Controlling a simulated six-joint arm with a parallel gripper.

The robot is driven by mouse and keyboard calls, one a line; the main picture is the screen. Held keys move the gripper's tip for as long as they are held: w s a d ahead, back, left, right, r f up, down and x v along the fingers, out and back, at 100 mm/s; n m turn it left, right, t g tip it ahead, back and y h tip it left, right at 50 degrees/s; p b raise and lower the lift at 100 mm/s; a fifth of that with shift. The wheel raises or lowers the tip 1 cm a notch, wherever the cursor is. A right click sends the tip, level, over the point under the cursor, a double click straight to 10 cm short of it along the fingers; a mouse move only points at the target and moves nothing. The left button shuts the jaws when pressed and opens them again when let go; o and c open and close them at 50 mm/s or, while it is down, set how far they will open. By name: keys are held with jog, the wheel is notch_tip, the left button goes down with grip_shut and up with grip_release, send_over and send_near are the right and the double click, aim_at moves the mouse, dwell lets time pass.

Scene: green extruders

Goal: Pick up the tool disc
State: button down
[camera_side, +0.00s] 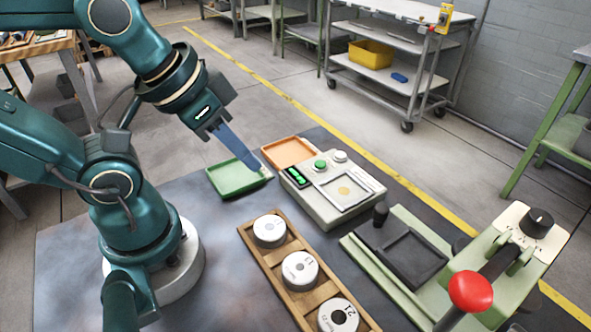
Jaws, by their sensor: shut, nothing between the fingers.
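Three white tool discs stand in a row in a wooden rack (285,276) on the dark table. The far disc (270,229) and the middle disc (299,270) have small dark markings and small centre holes. The near disc (338,317) has a larger dark hole and a bold number, and is cut by the bottom edge. My gripper (259,168) has long blue fingers that are shut and empty. Their tips point down to the right, near the green and orange trays, above and behind the far disc in the picture. I cannot tell the tip height exactly.
A green tray (225,189) and an orange tray (277,146) lie beyond the rack. A pale device with a green button (320,165) stands right of them. A green press with a red knob (470,291) fills the right front. Bare table lies left of the rack.

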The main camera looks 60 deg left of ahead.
grip_release()
jog(key=g, duration=0.4)
send_over(299, 268)
jog(key=w+a, duration=0.2)
jog(key=shift+h, duration=0.3)
notch_tip(299, 268, down, 6)
jog(key=shift+r, duration=0.1)
jog(key=shift+m+g, duration=0.6)
jog(key=shift+g, duration=0.1)
jog(key=f, duration=0.1)
jog(key=s+d+f, duration=0.1)
jog(key=f, duration=0.1)
jog(key=shift+s+d+f, duration=0.1)
jog(key=shift+s+d, duration=0.2)
jog(key=shift+d, duration=0.1)
jog(key=shift+s+d+f, duration=0.1)
jog(key=shift+s+f, duration=0.05)
jog(key=shift+f, duration=2.5)
